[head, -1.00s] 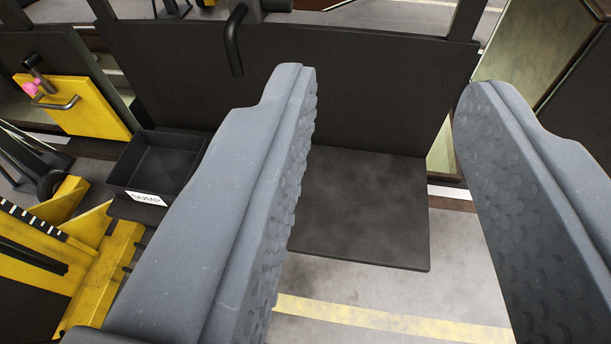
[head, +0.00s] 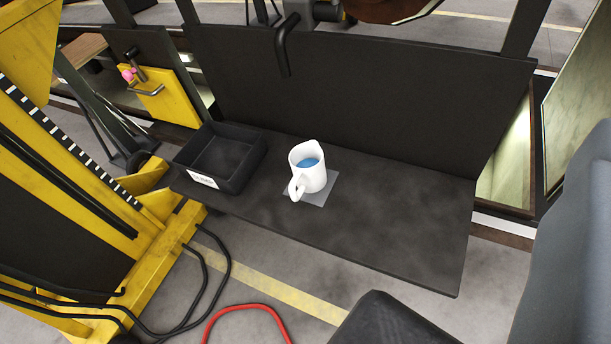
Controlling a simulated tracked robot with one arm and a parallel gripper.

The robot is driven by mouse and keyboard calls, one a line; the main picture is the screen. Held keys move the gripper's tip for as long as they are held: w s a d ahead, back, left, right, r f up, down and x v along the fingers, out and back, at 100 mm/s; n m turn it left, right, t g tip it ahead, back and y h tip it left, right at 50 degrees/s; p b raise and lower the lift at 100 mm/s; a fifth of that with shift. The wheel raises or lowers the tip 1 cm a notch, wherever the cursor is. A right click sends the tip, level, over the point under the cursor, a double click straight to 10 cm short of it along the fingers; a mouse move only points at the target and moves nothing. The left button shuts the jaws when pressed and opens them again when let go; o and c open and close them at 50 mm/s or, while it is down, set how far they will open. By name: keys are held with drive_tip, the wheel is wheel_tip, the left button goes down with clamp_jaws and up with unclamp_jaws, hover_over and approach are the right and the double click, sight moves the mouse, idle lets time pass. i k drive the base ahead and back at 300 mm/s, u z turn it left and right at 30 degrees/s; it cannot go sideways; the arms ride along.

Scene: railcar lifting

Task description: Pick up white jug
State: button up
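The white jug (head: 308,172) stands upright on a grey square pad (head: 322,190) on the dark shelf (head: 400,225), near the middle of the head view. It holds blue liquid, and its handle points to the lower left. My gripper (head: 485,220) is open and empty. One grey finger shows at the right edge and the dark tip of the other at the bottom, both partly out of view. The jug is left of both fingers and apart from them.
A black bin (head: 222,158) with a white label stands on the shelf, left of the jug. A dark panel (head: 370,95) rises behind the shelf. Yellow machinery (head: 75,180) fills the left side. A red hose (head: 245,310) and black cables lie on the floor.

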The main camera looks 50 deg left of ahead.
sight(307, 162)
drive_tip(key=u, duration=0.05)
drive_tip(key=k, duration=1.15)
drive_tip(key=u, duration=0.95)
drive_tip(key=i, duration=1.5)
